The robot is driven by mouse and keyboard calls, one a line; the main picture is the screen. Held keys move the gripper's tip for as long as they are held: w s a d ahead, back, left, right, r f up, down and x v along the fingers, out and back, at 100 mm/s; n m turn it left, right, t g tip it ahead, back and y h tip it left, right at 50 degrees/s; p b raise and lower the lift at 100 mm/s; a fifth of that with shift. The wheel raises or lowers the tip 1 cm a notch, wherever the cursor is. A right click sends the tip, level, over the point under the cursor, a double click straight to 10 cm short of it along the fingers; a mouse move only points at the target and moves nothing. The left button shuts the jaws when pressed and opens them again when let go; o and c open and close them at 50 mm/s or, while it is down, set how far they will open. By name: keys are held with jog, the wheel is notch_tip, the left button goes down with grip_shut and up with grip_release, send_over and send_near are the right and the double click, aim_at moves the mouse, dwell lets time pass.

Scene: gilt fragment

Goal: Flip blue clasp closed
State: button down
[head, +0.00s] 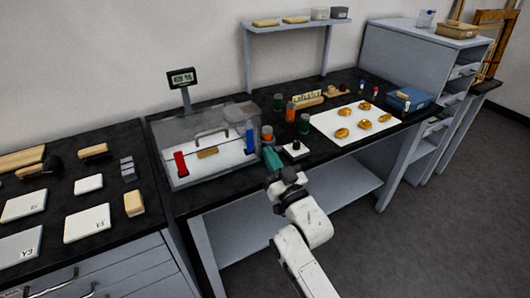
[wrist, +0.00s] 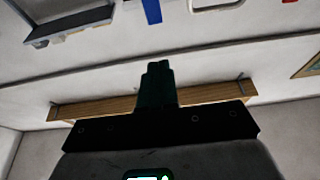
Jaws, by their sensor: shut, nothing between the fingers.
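A clear case (head: 222,176) stands on the black bench with a handle (head: 211,133) on its lid. The blue clasp (head: 250,141) is an upright strip at the case's right front; it also shows at the top edge of the wrist view (wrist: 152,10). I cannot tell whether it is open or closed. A red clasp (head: 181,164) is at the case's left front. My gripper (head: 269,151) has green fingers and is just right of and below the blue clasp in the head view, apparently apart from it. The fingers (wrist: 160,68) are shut and empty.
Orange and green jars (head: 291,112) and a small white block with a black knob (head: 295,149) stand right of my gripper. A white sheet (head: 340,119) holds several golden pieces. A small display (head: 181,78) stands behind the case. Left bench holds white slabs (head: 87,222).

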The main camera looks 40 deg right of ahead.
jog(key=s+a, duration=0.1)
jog(key=s, duration=0.5)
jog(key=shift+a+b, duration=0.3)
jog(key=shift+b, duration=0.05)
jog(key=s+a+f+n+g+y, duration=0.1)
jog(key=s+a+f+g+y, duration=0.15)
jog(key=f+g, duration=0.4)
jog(key=s+a+f+g+y, duration=0.2)
jog(key=s+a+f+g, duration=0.15)
jog(key=f, duration=0.55)
jog(key=s+a+f+g, duration=0.1)
jog(key=s+f+g, duration=0.1)
jog(key=s, duration=0.4)
jog(key=s+a+f+n+g, duration=0.1)
jog(key=s+a+f+g, duration=0.1)
jog(key=s+g, duration=0.2)
jog(key=s+a+f+g, duration=0.2)
jog(key=s+g, duration=0.2)
jog(key=s, duration=0.4)
jog(key=shift+s+a+f+n+y, duration=0.15)
jog(key=shift+s+f+n+y, duration=0.2)
jog(key=shift+y, duration=0.1)
jog(key=c, duration=1.8)
grip_release()
jog(key=shift+w, duration=0.1)
